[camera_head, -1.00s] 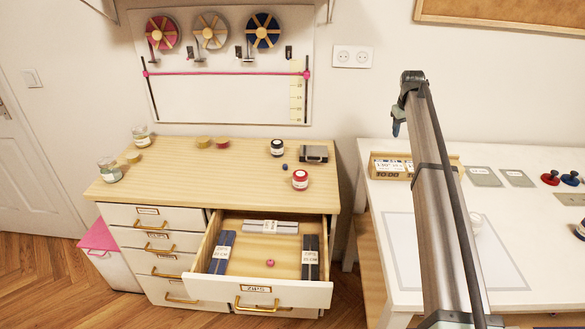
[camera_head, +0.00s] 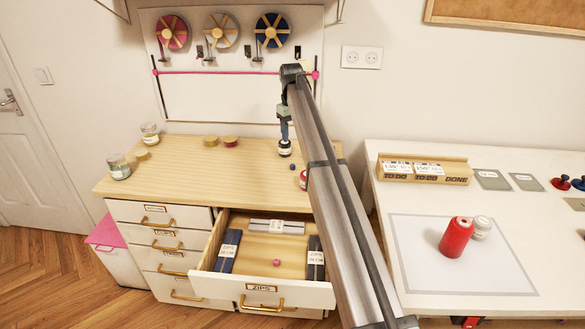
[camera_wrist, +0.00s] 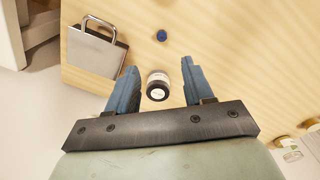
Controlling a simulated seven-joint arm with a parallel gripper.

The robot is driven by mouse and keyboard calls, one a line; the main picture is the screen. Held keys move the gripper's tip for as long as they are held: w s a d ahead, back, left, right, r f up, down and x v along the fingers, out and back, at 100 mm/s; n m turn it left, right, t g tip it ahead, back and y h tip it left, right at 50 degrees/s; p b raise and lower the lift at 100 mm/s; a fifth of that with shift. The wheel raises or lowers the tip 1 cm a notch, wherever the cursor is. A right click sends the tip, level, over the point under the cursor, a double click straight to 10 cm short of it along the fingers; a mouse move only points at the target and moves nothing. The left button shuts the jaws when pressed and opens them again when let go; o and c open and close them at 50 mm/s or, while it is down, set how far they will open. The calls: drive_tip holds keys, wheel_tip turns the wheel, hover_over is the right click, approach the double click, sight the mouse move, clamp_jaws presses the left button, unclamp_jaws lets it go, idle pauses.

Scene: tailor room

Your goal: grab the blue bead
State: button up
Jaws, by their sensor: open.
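The small round blue bead (camera_head: 292,167) lies on the wooden dresser top, left of my arm. In the wrist view the blue bead (camera_wrist: 161,36) is beyond my fingertips, near the top middle. My gripper (camera_wrist: 158,70) is open and empty, its two blue fingers spread apart and pointing toward the dresser top. In the head view my gripper (camera_head: 285,132) hangs at the back right of the dresser, in front of the wall board. A dark-labelled jar (camera_wrist: 158,86) shows between the fingers in the wrist view.
The zips drawer (camera_head: 262,290) is pulled open, with a pink bead (camera_head: 276,263) inside. The dresser's middle (camera_head: 200,170) is clear.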

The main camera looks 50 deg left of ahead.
hover_over(293, 165)
drive_tip(key=f, duration=0.7)
drive_tip(key=shift+w+a+f, duration=0.15)
drive_tip(key=shift+w+f, duration=0.05)
drive_tip(key=shift+f, duration=0.15)
drive_tip(key=shift+s+f, duration=0.2)
drive_tip(key=shift+f, duration=2.35)
clamp_jaws()
